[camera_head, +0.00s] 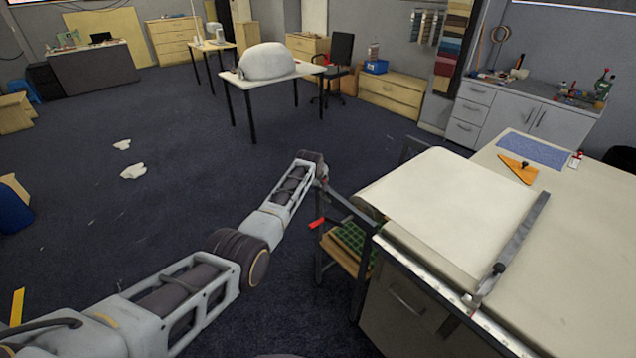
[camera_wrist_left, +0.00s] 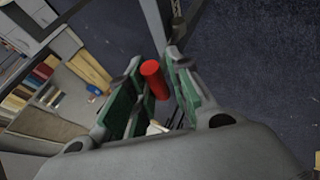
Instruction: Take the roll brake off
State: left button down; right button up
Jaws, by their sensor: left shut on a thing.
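My left arm reaches from the lower left toward the dark roll stand (camera_head: 345,200) at the left end of the cloth table. My left gripper (camera_head: 322,178) is at the stand's upper corner; its fingers are small in the head view. In the left wrist view the green-padded fingers (camera_wrist_left: 150,95) are shut on a red cylindrical handle (camera_wrist_left: 154,80), whose end sticks out between them. A red piece (camera_head: 317,222) also shows low on the stand in the head view; I cannot tell whether it is the same handle. My right gripper is not in view.
Cream cloth (camera_head: 450,195) lies on the long table (camera_head: 590,270), with a metal bar (camera_head: 515,245) across it. An orange tool (camera_head: 518,170) and a blue mat (camera_head: 535,149) lie farther back. A green grid crate (camera_head: 352,238) sits under the stand. The floor to the left is mostly clear.

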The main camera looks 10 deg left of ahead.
pick_arm(q)
jog(key=shift+w+d+r+b, duration=0.35)
jog(key=shift+w+d+b, duration=0.15)
jog(key=shift+w, duration=0.2)
jog(key=shift+d+r, duration=0.15)
jog(key=shift+w+d+r, duration=0.1)
jog(key=c, duration=1.6)
grip_release()
jog(key=shift+o, duration=0.9)
jog(key=shift+w+d+f, duration=0.15)
jog(key=shift+f, duration=0.2)
jog(key=shift+f, duration=0.1)
